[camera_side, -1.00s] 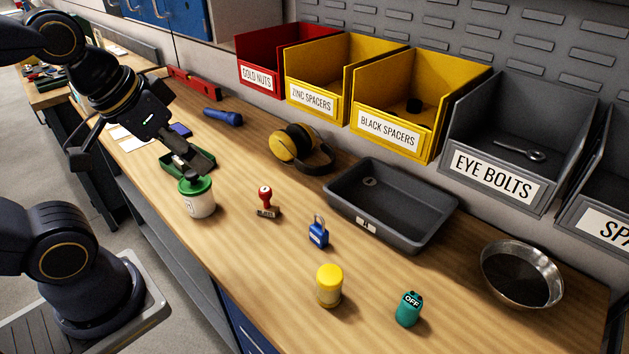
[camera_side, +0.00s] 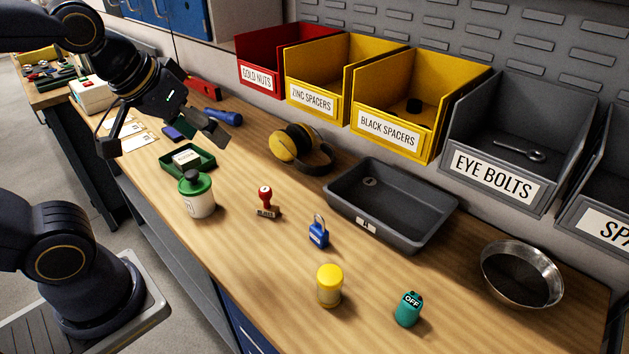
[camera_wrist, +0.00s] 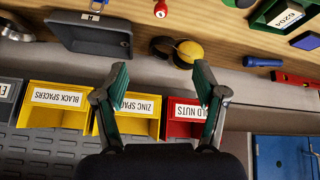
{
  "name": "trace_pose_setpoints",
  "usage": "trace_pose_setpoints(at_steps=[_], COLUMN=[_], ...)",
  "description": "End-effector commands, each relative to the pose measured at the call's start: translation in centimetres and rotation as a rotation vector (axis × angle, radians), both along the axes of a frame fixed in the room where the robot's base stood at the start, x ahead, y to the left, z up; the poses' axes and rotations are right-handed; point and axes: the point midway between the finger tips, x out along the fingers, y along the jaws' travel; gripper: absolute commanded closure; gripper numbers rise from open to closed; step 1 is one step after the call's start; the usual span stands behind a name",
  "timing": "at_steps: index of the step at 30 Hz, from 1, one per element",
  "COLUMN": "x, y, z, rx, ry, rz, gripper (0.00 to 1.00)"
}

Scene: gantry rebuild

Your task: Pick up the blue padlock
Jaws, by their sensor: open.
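The blue padlock (camera_side: 318,233) stands upright on the wooden bench, left of the grey tray, with its metal shackle on top. A small blue bit at the top edge of the wrist view may be the same padlock, but it is too small to be sure. My gripper (camera_side: 222,130) is open and empty. It is above the back left of the bench, well away from the padlock. In the wrist view its two fingers (camera_wrist: 161,88) stand wide apart in front of the bins.
A green-lidded jar (camera_side: 200,204) and yellow earmuffs (camera_side: 290,145) are nearer my gripper. Labelled bins (camera_side: 392,142) line the back.

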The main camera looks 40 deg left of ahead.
Motion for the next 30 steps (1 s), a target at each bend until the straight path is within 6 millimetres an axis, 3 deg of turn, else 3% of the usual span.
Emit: trace_pose_setpoints(at_steps=[5, 9, 15, 18, 23, 30], x=[3.9, 6.4, 6.7, 6.3, 6.8, 8.9], y=[-2.1, -5.5, -10.3, -11.6, -12.0, -12.1], z=[-1.6, -3.8, -6.7, -7.3, -9.2, -14.2], rx=[-0.032, -0.008, 0.075, 0.089, 0.092, 0.093], ry=[0.038, 0.087, 0.159, 0.173, 0.18, 0.18], rz=[-0.024, -0.102, -0.262, -0.304, -0.317, -0.312], gripper=[0.29, 0.29, 0.29, 0.29, 0.29, 0.29])
